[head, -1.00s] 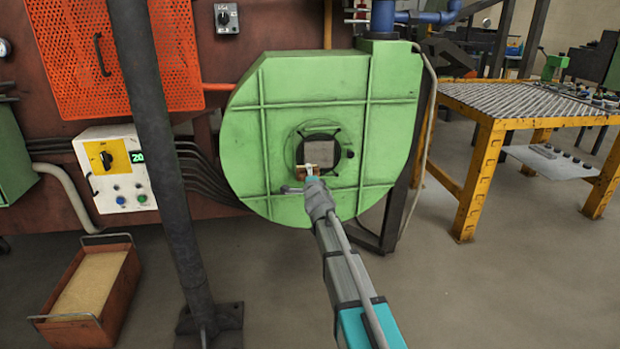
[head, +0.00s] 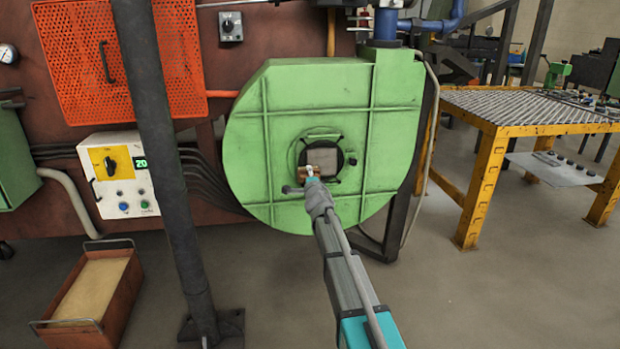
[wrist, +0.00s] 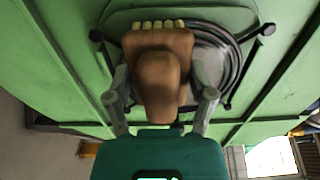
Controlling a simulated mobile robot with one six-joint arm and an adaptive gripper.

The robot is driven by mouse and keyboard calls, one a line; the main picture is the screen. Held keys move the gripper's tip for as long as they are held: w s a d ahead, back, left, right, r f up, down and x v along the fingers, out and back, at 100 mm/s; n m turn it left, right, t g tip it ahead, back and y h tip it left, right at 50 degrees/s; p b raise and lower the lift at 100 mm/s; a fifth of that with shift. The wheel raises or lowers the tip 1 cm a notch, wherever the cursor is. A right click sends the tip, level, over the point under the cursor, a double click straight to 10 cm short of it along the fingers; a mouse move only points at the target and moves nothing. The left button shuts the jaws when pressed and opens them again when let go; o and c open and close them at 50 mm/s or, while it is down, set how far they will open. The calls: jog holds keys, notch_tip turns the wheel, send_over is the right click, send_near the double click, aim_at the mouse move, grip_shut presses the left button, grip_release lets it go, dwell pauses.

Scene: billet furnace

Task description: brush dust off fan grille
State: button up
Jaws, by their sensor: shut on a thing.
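The fan grille (head: 322,155) is a round dark-rimmed opening with a greyish face in the middle of the green fan housing (head: 285,100). In the wrist view the grille (wrist: 222,50) shows as dark curved rings, partly hidden behind the brush. My gripper (wrist: 160,98) is shut on a brown brush (wrist: 158,75) with pale bristle tufts at its far end. In the head view the brush (head: 322,163) is at the lower left part of the grille. The bristles overlap the grille in view; I cannot tell whether they touch it.
A dark post (head: 165,170) stands to the left, before a control box (head: 118,175). A sand-filled bin (head: 90,290) sits on the floor at lower left. A yellow-framed table (head: 490,165) stands at right. The floor between is clear.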

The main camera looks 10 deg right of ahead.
aim_at(307, 158)
jog(key=shift+w, duration=1)
dwell(0.8)
jog(key=shift+r, duration=0.1)
jog(key=shift+s+r+p, duration=0.1)
jog(key=shift+r+p, duration=0.65)
jog(key=shift+p, duration=0.05)
jog(key=shift+r+p, duration=0.75)
jog(key=shift+w, duration=0.2)
jog(key=shift+s+r+p, duration=0.1)
jog(key=shift+r+p, duration=0.7)
jog(key=shift+p, duration=0.05)
jog(key=shift+s, duration=0.15)
